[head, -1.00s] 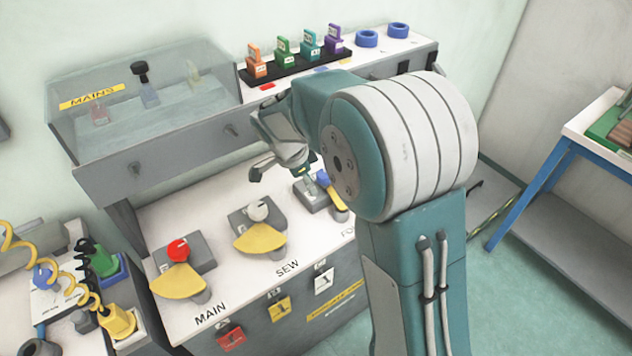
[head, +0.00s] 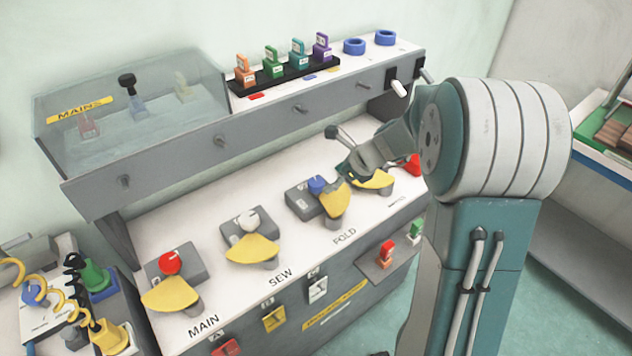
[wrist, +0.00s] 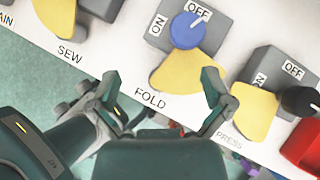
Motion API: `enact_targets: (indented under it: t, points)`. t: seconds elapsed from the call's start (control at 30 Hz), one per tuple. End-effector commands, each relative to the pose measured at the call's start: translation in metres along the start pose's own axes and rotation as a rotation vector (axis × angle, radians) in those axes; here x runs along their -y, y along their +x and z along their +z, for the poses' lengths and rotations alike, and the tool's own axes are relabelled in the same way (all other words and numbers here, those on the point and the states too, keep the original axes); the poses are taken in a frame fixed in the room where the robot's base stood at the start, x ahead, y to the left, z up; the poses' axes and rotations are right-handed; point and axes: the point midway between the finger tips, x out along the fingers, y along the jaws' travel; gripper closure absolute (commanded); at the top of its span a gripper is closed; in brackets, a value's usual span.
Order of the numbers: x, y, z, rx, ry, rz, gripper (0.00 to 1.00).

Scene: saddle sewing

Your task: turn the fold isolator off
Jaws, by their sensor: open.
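The fold isolator is a grey box with a blue knob (head: 316,184) and a yellow fan-shaped plate (head: 334,201), on the white bench top above the FOLD label. In the wrist view the blue knob (wrist: 187,31) sits between ON at its left and OFF at its upper right. A pale mark on the knob seems to point towards OFF. My gripper (head: 338,152) is open and empty, above the bench just right of the knob. In the wrist view my gripper (wrist: 160,84) has its fingers spread below the knob, apart from it.
The sew isolator (head: 249,222) and main isolator (head: 169,265) stand to the left. The press isolator's yellow plate (head: 374,179) is to the right, partly behind my gripper. A grey shelf (head: 215,142) overhangs the bench back. Padlocks stand in a black rack (head: 285,77).

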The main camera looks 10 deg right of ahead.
Motion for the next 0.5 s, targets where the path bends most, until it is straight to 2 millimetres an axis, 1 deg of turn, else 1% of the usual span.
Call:
enact_targets:
  t: [0.03, 0.1, 0.27, 0.37, 0.5]
  points:
    - [0.008, -0.006, -0.004, 0.030, 0.032, -0.032, 0.00]
    - [0.016, -0.011, -0.006, 0.064, 0.064, -0.067, 0.00]
    - [0.025, -0.016, -0.008, 0.098, 0.095, -0.102, 0.00]
    - [0.026, -0.009, -0.007, 0.100, 0.096, -0.103, 0.00]
    - [0.027, 0.013, -0.005, 0.098, 0.095, -0.099, 0.00]
